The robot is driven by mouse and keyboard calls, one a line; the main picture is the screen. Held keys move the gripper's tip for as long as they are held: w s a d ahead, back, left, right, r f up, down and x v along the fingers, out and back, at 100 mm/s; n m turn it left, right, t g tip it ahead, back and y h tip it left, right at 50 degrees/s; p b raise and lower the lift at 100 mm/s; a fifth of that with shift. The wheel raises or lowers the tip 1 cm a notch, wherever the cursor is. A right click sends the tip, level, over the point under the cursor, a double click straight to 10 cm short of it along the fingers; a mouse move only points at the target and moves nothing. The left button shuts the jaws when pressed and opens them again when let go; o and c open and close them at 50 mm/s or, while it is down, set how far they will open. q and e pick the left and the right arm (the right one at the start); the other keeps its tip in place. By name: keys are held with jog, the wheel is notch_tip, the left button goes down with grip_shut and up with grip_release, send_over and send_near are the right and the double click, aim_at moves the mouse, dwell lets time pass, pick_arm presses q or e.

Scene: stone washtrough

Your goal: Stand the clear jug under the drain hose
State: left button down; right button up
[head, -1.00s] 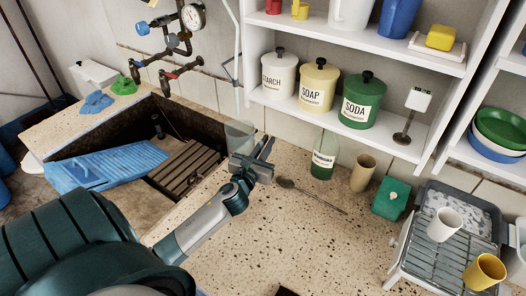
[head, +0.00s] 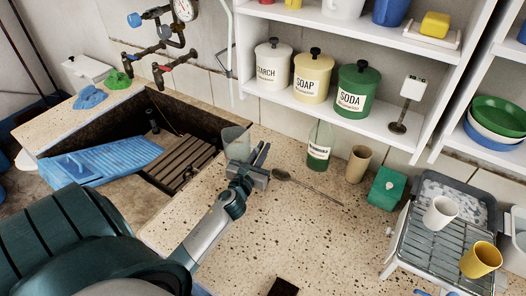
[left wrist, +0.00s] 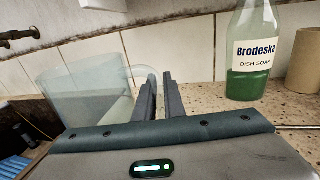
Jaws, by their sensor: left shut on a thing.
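The clear jug (head: 236,142) is see-through and stands out faintly at the back of the stone counter, beside the trough's right edge. My left gripper (head: 259,165) is shut on its handle side, to the right of the jug's body. In the left wrist view the jug (left wrist: 88,108) looks upright, left of the fingers (left wrist: 161,98). Its base is hidden, so I cannot tell if it touches the counter. A pale hose or pipe (head: 231,45) comes down the wall behind the jug; I cannot tell if it is the drain hose. My right gripper is not in view.
A dish soap bottle (head: 319,150), spoon (head: 305,186), tan cup (head: 358,163) and green box (head: 386,187) are right of the jug. The trough holds a blue washboard (head: 105,160) and a slatted wooden rack (head: 182,163). Shelves (head: 330,105) overhang the back. The counter's front middle is mostly clear.

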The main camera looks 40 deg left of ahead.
pick_arm(q)
jog(key=shift+f, duration=0.25)
jog(key=shift+f, duration=0.1)
jog(key=c, duration=1.8)
grip_release()
jog(key=shift+c, duration=0.2)
jog(key=shift+r, duration=0.25)
jog(key=shift+s+d+f, duration=0.1)
jog(key=shift+s, duration=0.3)
jog(key=b+v, duration=0.2)
jog(key=v, duration=0.8)
jog(key=shift+s+d, duration=0.15)
jog(key=shift+s, duration=0.4)
